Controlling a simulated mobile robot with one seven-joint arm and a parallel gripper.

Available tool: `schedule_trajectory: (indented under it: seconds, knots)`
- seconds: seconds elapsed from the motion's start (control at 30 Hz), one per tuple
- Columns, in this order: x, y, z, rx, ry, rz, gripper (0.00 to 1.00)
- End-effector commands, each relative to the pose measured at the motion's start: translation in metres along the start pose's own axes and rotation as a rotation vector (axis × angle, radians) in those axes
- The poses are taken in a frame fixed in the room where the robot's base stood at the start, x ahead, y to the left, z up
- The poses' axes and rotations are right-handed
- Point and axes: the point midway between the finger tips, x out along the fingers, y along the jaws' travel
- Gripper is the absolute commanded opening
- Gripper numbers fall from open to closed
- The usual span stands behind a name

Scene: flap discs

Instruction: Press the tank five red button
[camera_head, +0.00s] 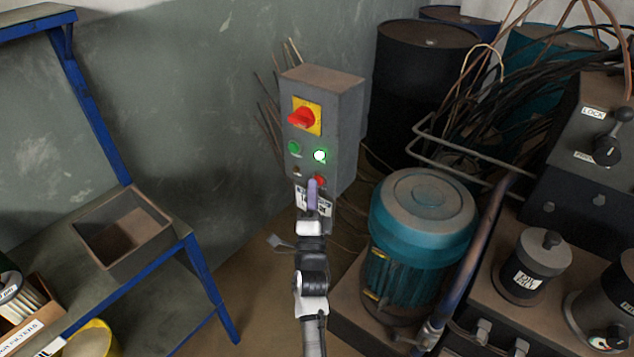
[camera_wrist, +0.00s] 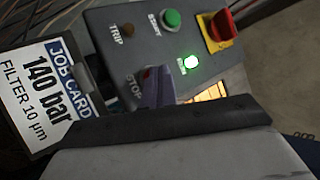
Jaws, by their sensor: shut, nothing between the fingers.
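A grey control box (camera_head: 324,110) stands by the wall in the head view. A red button (camera_head: 320,180) is low on its front face, partly behind my gripper. My gripper (camera_head: 312,184) is shut and empty, its fingertips directly in front of the button's area. I cannot tell whether the tips touch the button. A lit green lamp (camera_wrist: 191,61) and a green button (camera_wrist: 171,18) are above. No "tank five" label is legible.
A red rotary switch (camera_head: 301,118) on a yellow plate sits higher on the box. A job card (camera_wrist: 42,95) hangs beside the panel. A teal motor (camera_head: 421,215) stands close on the right. A blue-framed bench with an open box (camera_head: 150,262) is left.

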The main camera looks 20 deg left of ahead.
Motion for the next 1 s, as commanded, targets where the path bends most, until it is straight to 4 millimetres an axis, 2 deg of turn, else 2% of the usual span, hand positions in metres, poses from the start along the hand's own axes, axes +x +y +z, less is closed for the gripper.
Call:
schedule_trajectory:
  seconds: [0.57, 1.0]
  knots:
    - [0.002, 0.001, -0.003, -0.001, 0.002, -0.001, 0.0]
    - [-0.01, -0.008, 0.006, 0.0, 0.001, 0.0, 0.0]
